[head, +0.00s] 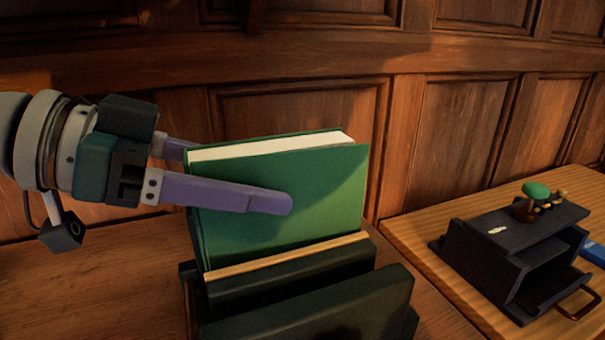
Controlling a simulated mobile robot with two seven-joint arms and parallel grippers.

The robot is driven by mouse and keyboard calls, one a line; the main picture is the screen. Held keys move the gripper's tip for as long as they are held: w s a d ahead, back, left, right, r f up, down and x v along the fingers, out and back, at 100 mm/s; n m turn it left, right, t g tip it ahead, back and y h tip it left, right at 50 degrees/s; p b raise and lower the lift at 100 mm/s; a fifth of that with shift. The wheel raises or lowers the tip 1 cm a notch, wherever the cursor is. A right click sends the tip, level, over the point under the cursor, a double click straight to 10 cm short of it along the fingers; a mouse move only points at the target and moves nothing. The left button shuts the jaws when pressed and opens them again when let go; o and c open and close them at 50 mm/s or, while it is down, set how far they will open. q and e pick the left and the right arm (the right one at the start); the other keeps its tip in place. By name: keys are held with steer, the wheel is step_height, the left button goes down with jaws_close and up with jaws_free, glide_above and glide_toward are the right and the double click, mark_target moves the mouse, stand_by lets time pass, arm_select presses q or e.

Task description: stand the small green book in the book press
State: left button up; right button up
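The small green book (330,197) is upright with its pale page edges facing up, leaning slightly. My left gripper (232,172) comes in from the left with one purple finger across the front cover and the other behind the book. It appears shut on the book. The book's lower edge is hidden behind the tan-edged dark part of the book press (290,275), so I cannot tell whether it touches the bottom. A second dark board of the press stands nearer me. My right gripper is not in view.
A blue object (594,252) is at the right edge. A panelled wooden wall (290,105) stands close behind.

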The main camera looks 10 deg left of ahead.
arm_select(q)
steer(key=shift+a+r, duration=0.15)
steer(key=b+v, duration=0.1)
steer(key=v, duration=1)
steer(key=shift+s+a+r+b, duration=0.15)
steer(key=shift+s+a+b, duration=0.15)
steer(key=shift+b, duration=0.1)
steer(key=s+d+r+p, duration=0.7)
steer(key=s+p, duration=0.5)
steer(key=p, duration=0.3)
steer(key=shift+d, duration=0.75)
steer(key=shift+s, duration=0.15)
